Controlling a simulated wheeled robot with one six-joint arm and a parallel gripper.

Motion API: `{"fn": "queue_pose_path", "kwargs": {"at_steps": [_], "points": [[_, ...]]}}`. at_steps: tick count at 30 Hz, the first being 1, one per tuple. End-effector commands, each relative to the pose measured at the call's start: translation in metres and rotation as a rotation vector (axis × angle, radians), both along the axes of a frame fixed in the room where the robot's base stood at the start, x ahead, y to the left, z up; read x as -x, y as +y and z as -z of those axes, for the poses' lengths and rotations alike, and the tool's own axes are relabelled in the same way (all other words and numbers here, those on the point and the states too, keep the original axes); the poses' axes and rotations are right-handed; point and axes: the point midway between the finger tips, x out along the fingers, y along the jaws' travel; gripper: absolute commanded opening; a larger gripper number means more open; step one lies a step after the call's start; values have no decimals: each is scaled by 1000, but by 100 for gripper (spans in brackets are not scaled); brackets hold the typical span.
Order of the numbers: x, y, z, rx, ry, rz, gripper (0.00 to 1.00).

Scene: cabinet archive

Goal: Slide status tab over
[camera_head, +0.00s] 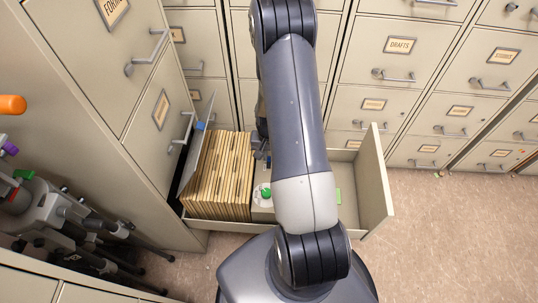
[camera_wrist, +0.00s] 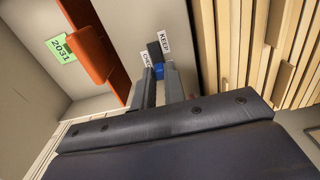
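In the wrist view, a small blue tab (camera_wrist: 158,71) sits between my gripper's fingertips (camera_wrist: 159,76), beside a dark block (camera_wrist: 154,51). The two fingers are close together with a narrow gap and appear closed on the tab. A white label reading KEEP (camera_wrist: 164,43) is beside the dark block, with a second white label (camera_wrist: 147,62) on its other side, partly covered by a finger. In the head view, my arm hides most of the gripper inside the open drawer (camera_head: 375,198), right of the folders.
Tan folders (camera_head: 217,175) pack the drawer's left part. A white item with a green top (camera_head: 265,193) lies in the drawer. In the wrist view, an orange-red piece (camera_wrist: 97,53) stands near a green 2031 label (camera_wrist: 61,49).

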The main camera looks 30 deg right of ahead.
Motion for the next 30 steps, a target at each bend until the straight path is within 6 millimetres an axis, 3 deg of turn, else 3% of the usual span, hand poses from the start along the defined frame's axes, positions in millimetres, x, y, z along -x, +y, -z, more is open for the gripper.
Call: {"fn": "queue_pose_path", "kwargs": {"at_steps": [6, 14, 30], "points": [[0, 0, 0, -1, 1, 0, 29], [0, 0, -2, 0, 0, 0, 29], [0, 0, -52, 1, -1, 0, 29]]}}
